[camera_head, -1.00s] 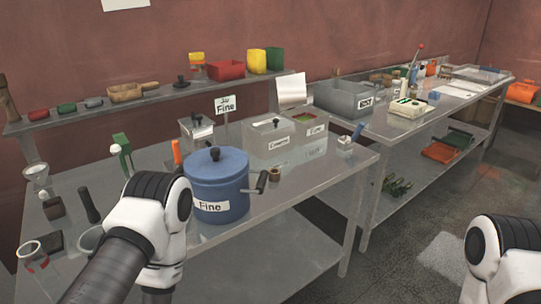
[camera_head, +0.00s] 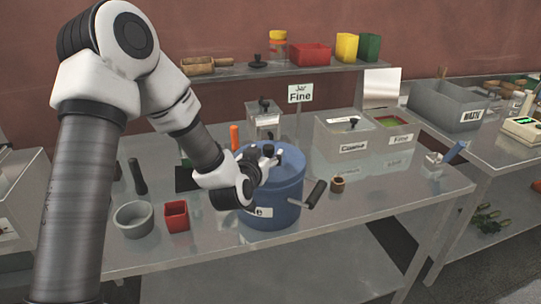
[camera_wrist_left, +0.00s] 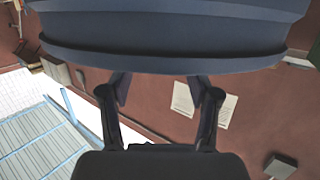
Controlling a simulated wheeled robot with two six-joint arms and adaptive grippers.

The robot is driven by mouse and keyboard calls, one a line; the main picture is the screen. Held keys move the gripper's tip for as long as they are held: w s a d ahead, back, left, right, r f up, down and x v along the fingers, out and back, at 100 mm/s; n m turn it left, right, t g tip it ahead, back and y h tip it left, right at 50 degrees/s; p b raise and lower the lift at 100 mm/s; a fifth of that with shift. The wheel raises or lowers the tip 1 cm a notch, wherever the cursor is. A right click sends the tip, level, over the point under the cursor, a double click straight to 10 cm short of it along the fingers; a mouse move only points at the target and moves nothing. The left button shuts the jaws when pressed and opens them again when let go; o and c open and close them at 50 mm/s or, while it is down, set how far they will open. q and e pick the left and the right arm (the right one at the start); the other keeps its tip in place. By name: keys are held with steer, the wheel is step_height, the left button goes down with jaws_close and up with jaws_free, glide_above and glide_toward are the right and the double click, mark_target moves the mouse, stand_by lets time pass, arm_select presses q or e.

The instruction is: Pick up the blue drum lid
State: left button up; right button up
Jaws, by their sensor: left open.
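The blue drum (camera_head: 285,203) stands on the metal table with its blue lid (camera_head: 293,168) on top. A label on its front is partly covered by my left arm. My left gripper (camera_head: 268,155) is open at the lid's top, near the middle, where the knob sits. The knob is mostly hidden by the gripper in the head view. In the left wrist view, a wide blue rounded surface (camera_wrist_left: 165,40), part of the drum or lid, fills the top, just beyond my open fingers (camera_wrist_left: 160,88). Whether the fingers touch the knob cannot be told. My right gripper is out of view.
A crank handle (camera_head: 315,193) sticks out at the drum's right. A grey bowl (camera_head: 134,219) and a red cup (camera_head: 176,215) stand left of it. The Coarse and Fine bins (camera_head: 340,145) stand at the back right. The table's front right is mostly clear.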

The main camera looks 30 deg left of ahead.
mark_target(267, 152)
arm_select(q)
steer(key=x, duration=0.4)
steer(key=shift+a+f+p, duration=0.2)
steer(key=shift+f+p, duration=0.15)
steer(key=shift+w+f, duration=0.1)
steer(key=shift+w, duration=0.05)
steer(key=shift+d, duration=0.15)
steer(key=shift+c, duration=0.4)
steer(key=shift+s+r, duration=0.25)
steer(key=shift+s, duration=0.05)
steer(key=c, duration=0.6)
steer(key=shift+s, duration=0.15)
jaws_close()
